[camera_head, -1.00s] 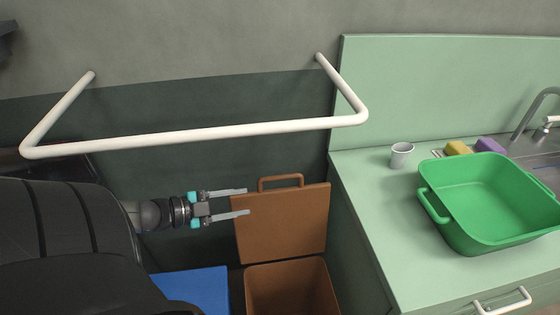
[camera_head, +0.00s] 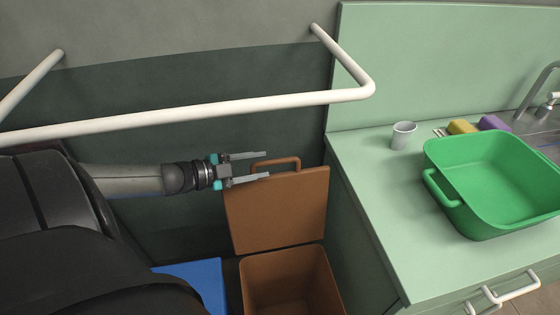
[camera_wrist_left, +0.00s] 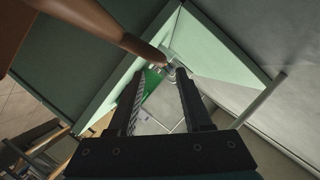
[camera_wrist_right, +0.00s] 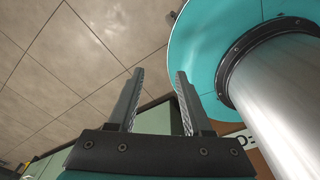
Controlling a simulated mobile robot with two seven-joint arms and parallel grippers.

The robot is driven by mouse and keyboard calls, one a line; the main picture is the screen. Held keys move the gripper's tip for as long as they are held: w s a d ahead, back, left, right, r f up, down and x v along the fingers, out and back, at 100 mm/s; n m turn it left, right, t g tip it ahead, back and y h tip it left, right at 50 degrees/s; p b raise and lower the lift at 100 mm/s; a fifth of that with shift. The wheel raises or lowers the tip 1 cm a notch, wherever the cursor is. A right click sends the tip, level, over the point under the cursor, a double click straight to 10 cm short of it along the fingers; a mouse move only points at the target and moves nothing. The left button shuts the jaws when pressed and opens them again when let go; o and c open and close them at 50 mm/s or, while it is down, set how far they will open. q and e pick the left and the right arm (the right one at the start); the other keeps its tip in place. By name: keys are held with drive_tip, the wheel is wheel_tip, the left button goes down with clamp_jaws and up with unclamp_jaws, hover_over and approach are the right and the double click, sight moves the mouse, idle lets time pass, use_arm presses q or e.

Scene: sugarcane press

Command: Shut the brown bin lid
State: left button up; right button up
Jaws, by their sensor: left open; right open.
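The brown bin (camera_head: 290,285) stands on the floor left of the green counter. Its brown lid (camera_head: 278,212) stands upright behind the opening, with a loop handle (camera_head: 276,162) on its top edge. My left gripper (camera_head: 268,166) is open and empty at the lid's top left, its fingers overlapping the handle in the head view; I cannot tell whether they touch it. In the left wrist view a brown bar (camera_wrist_left: 110,28), likely the handle, crosses above the open fingers (camera_wrist_left: 155,80). My right gripper (camera_wrist_right: 158,85) is open and empty, seen only in its own wrist view.
A white rail (camera_head: 190,116) runs across the wall above my left arm. A blue bin (camera_head: 200,280) stands left of the brown one. The green counter (camera_head: 370,190) on the right holds a cup (camera_head: 403,136) and a green basin (camera_head: 490,185).

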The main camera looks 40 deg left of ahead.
sight(274, 162)
use_arm(q)
drive_tip(key=b+x, duration=0.1)
drive_tip(key=x, duration=0.3)
drive_tip(key=shift+b, duration=0.4)
drive_tip(key=shift+w+d+f, duration=0.1)
drive_tip(key=shift+w+f, duration=0.05)
drive_tip(key=shift+w, duration=0.25)
drive_tip(key=shift+w+d+f+b, duration=0.15)
drive_tip(key=shift+w+d+b, duration=0.1)
drive_tip(key=shift+w+b, duration=0.25)
drive_tip(key=shift+w, duration=0.25)
drive_tip(key=shift+w+d+f, duration=0.1)
drive_tip(key=shift+w+d, duration=0.05)
drive_tip(key=shift+w, duration=0.05)
clamp_jaws()
use_arm(e)
drive_tip(key=f, duration=0.1)
drive_tip(key=w+f, duration=0.1)
drive_tip(key=f, duration=0.1)
drive_tip(key=shift+w+f, duration=0.15)
drive_tip(key=shift+w, duration=0.1)
drive_tip(key=shift+s, duration=0.15)
